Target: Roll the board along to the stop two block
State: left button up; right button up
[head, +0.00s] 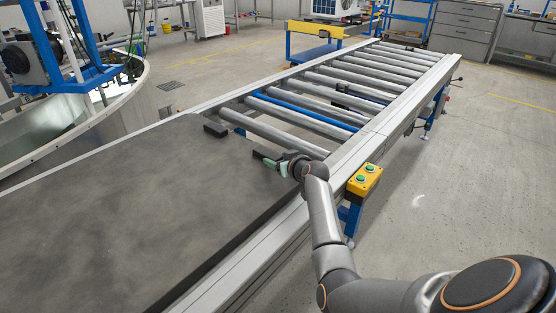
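The board (120,215) is a large dark grey slab lying flat on the roller conveyor (400,100), filling its near left part. A small black block (215,130) sits at the board's far edge. My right gripper (272,159) is at the board's far right corner, beside or on a second dark block-like piece there. Its fingers are small and partly hidden, so I cannot tell whether they are shut on anything. Farther along, a dark piece (343,88) shows among the rollers; I cannot tell whether it is a stop block. My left gripper is out of view.
Bare grey rollers and one blue roller (305,111) lie beyond the board. A yellow box with green buttons (364,180) is on the conveyor's right side. A round metal tank (110,125) stands at the left. A yellow-topped stand (318,33) is beyond the conveyor.

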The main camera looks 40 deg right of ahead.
grip_shut()
dwell(0.3)
dwell(0.3)
